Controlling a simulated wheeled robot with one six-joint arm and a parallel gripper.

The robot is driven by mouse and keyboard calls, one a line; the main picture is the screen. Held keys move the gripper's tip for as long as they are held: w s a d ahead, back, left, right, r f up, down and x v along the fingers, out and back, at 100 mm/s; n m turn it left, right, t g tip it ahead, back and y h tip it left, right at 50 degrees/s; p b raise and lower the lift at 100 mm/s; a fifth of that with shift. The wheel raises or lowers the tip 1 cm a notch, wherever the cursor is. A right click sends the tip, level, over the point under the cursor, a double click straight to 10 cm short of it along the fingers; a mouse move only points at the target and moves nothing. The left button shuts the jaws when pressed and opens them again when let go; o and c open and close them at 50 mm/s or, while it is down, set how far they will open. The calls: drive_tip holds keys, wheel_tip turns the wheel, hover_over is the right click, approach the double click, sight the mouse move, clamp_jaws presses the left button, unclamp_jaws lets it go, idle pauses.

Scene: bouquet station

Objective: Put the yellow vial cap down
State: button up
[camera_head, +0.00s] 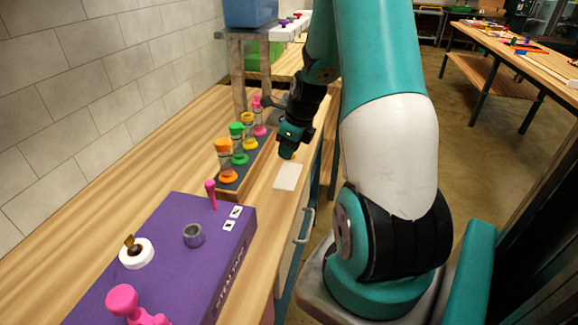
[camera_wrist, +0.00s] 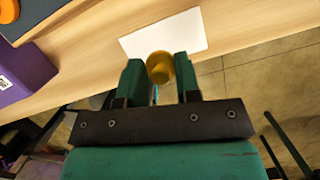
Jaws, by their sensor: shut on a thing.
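The yellow vial cap (camera_wrist: 160,68) is between the two green fingers of my gripper (camera_wrist: 158,62) in the wrist view, and both fingers close on it. In the head view my gripper (camera_head: 287,154) points down at the right of the vial rack, and I cannot make out the cap there. A blank white card (camera_wrist: 190,32) lies on the bench just beyond the fingertips in the wrist view; it also shows below the gripper in the head view (camera_head: 287,177). I cannot tell the cap's exact height above the bench.
The rack (camera_head: 232,190) holds a row of vials with orange, green, yellow and pink parts. A purple station (camera_head: 170,225) with a grey ring (camera_head: 194,235), white disc (camera_head: 136,253) and pink pieces stands nearer. A metal stand (camera_head: 237,75) rises behind. The bench's right edge is close.

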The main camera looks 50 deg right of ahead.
sight(286, 175)
drive_tip(key=shift+f, duration=3.15)
drive_tip(key=shift+f, duration=0.15)
drive_tip(key=o, duration=0.9)
drive_tip(key=v, duration=1.2)
drive_tip(key=shift+r, duration=0.2)
